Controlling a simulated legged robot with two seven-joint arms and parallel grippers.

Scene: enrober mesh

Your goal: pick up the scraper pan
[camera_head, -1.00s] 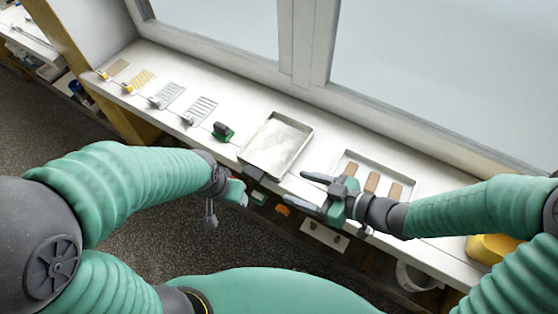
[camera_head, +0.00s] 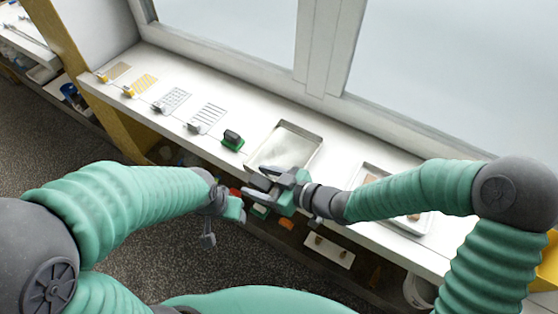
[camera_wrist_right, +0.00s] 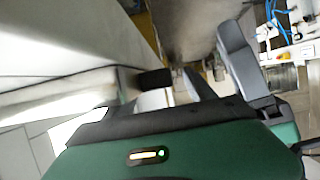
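The scraper pan, a shallow rectangular metal pan (camera_head: 288,148), lies on the white counter in the head view, its near edge partly hidden by my right gripper. My right gripper (camera_head: 258,183) is at the pan's near edge by the counter front, its fingers pointing left. The fingers stand apart, and the wrist view (camera_wrist_right: 190,75) also shows a gap between them. No grasp on the pan shows. My left gripper (camera_head: 236,210) hangs left of it, in front of the counter, and its finger opening is unclear.
A green block-like tool (camera_head: 232,140) sits left of the pan. Several patterned mats (camera_head: 207,117) lie farther left. A tray with brown bars (camera_head: 372,171) is on the right, partly behind my right arm. A window frame (camera_head: 318,45) bounds the counter's back.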

